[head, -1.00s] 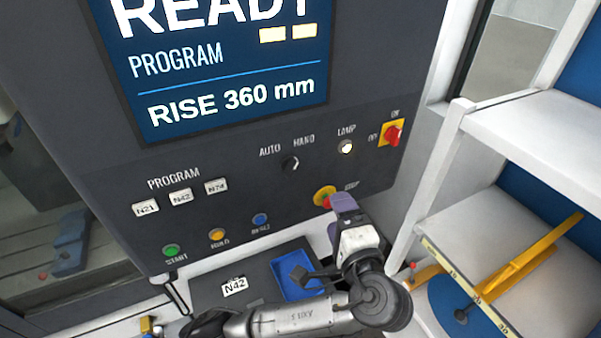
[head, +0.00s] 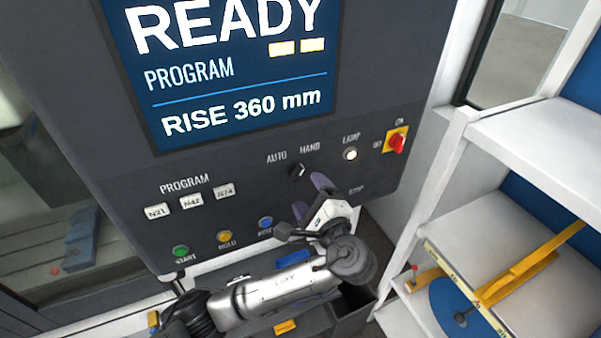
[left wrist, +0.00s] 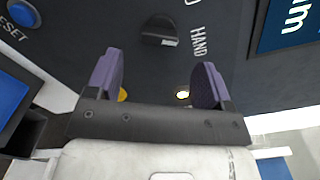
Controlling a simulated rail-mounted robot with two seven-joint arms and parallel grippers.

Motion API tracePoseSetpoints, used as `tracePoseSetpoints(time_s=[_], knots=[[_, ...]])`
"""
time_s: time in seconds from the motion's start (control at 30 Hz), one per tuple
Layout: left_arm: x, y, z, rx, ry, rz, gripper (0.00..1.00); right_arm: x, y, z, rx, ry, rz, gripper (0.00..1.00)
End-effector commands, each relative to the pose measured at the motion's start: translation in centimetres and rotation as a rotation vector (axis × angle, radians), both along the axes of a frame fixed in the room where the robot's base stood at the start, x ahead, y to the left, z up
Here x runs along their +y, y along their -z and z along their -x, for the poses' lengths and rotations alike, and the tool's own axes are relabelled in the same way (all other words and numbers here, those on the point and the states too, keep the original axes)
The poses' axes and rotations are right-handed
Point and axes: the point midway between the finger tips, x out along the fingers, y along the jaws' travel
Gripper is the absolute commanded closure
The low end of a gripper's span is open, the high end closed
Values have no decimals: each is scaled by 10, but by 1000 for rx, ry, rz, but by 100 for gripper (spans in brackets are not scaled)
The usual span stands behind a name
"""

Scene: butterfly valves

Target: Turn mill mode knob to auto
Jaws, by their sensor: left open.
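The mode knob (head: 296,170) is a small black knob on the dark panel, below the AUTO and HAND labels. It also shows in the left wrist view (left wrist: 160,30) as a dark bar with a light mark at its end on the HAND side. My left gripper (head: 311,195) is open and empty, just below and right of the knob. In the left wrist view its two purple fingers (left wrist: 158,65) are spread, and the knob lies ahead, between their lines and apart from them. My right gripper is not in view.
The lit lamp (head: 351,154) and red-yellow switch (head: 397,141) sit right of the knob. The blue reset button (head: 265,223) is lower left. My left gripper hides the stop button in the head view. White shelves (head: 530,130) stand at the right.

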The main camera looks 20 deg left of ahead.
Motion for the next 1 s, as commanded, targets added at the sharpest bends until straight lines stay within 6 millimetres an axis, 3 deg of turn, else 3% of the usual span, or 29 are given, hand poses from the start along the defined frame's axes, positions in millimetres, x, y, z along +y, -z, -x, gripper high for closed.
tracePoseSetpoints(time_s=[0.33, 0.83, 1.0], knots=[[31, -2, -32, 0, 0, -2, 26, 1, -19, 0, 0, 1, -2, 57], [39, 0, -39, -1, 1, 0, 26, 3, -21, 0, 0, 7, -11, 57], [38, 0, -39, 0, 1, 1, 41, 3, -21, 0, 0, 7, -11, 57]])
